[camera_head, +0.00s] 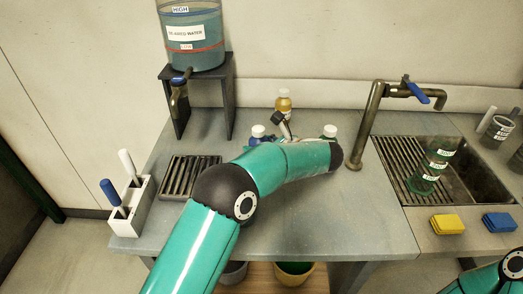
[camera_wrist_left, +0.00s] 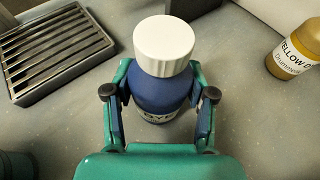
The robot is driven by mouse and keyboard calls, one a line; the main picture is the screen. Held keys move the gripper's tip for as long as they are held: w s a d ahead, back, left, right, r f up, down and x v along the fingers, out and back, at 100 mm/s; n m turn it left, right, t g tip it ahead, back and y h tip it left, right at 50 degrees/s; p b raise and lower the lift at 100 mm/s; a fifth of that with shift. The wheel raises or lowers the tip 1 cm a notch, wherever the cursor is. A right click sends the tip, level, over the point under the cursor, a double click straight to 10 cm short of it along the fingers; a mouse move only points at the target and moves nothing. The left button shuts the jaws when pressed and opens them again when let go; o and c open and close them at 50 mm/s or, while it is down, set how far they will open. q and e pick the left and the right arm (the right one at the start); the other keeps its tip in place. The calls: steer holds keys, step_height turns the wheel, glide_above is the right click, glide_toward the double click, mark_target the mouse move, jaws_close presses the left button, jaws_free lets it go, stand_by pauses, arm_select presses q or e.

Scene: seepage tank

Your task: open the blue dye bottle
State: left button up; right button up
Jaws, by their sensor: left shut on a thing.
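The blue dye bottle (camera_wrist_left: 158,92) stands upright on the bench in the left wrist view, its white cap (camera_wrist_left: 164,46) seated on top. My left gripper (camera_wrist_left: 160,84) is shut on the bottle's body below the cap, one finger on each side. The lower label is partly hidden by the gripper. In the head view the bottle's white cap (camera_head: 258,130) shows just behind my left arm, which hides most of the bottle and gripper. My right gripper is out of view; only part of that arm shows at the bottom right.
A yellow dye bottle (camera_head: 284,104) stands behind, and a green, white-capped bottle (camera_head: 329,131) stands right. A drain grate (camera_head: 190,176) lies left, near a marker holder (camera_head: 132,206).

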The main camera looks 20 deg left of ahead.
arm_select(q)
steer(key=shift+r, duration=0.1)
step_height(320, 180, up, 20)
steer(key=p, duration=0.3)
steer(key=shift+p, duration=0.3)
steer(key=o, duration=0.6)
steer(key=c, duration=0.8)
jaws_close()
